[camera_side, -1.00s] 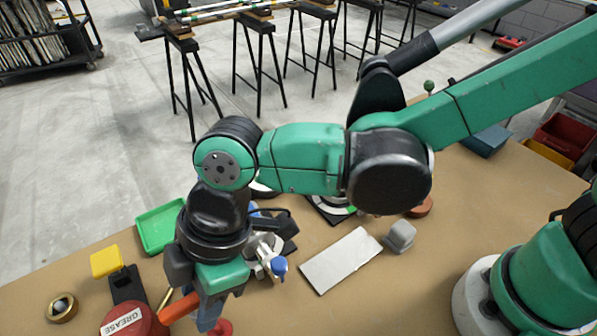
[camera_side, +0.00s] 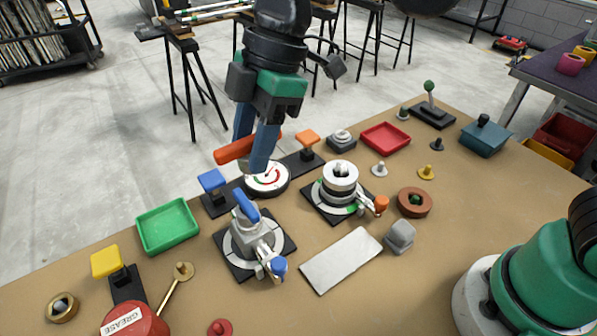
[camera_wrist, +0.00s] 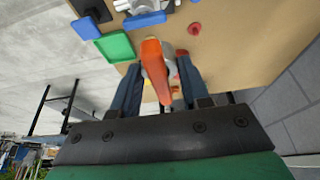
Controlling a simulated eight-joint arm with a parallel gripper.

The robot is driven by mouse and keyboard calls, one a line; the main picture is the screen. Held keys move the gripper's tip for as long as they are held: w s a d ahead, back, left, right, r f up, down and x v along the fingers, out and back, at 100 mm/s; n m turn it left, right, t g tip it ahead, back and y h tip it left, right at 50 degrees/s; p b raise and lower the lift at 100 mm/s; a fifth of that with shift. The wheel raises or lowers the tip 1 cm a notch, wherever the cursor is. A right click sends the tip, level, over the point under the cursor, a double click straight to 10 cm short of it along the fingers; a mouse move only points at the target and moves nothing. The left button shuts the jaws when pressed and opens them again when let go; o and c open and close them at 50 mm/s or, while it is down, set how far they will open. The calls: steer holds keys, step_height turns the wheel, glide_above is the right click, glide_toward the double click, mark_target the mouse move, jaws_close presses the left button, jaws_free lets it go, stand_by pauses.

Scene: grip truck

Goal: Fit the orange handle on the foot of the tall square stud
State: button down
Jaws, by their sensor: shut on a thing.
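The orange handle (camera_side: 234,149) is held crosswise between the fingers of my gripper (camera_side: 252,148), raised above the bench in the side view. In the wrist view the orange handle (camera_wrist: 154,65) lies between the two blue fingers of my gripper (camera_wrist: 158,76), its long end towards the camera. The finger ends overlap the round dial gauge (camera_side: 268,179) in the side view; the height between them is unclear. I cannot tell which part is the tall square stud. A clamp fixture with a blue handle (camera_side: 246,207) and a round-topped fixture (camera_side: 341,180) stand below and to the right.
A green tray (camera_side: 167,227), blue-topped block (camera_side: 211,182) and orange-topped block (camera_side: 307,139) stand near the far edge. A red tray (camera_side: 385,137), brown ring (camera_side: 415,202) and bare grey plate (camera_side: 341,260) lie to the right. The red grease tin (camera_side: 135,322) is front left.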

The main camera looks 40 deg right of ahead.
glide_above(341, 163)
steer(key=f, duration=0.3)
steer(key=shift+d+f, duration=0.1)
steer(key=shift+d, duration=0.1)
steer(key=shift+d+f+y, duration=0.15)
steer(key=shift+f+y, duration=0.15)
steer(key=shift+f, duration=2.2)
steer(key=shift+f, duration=0.7)
steer(key=shift+f, duration=0.3)
steer(key=shift+f, duration=0.5)
steer(key=shift+c, duration=0.2)
jaws_free()
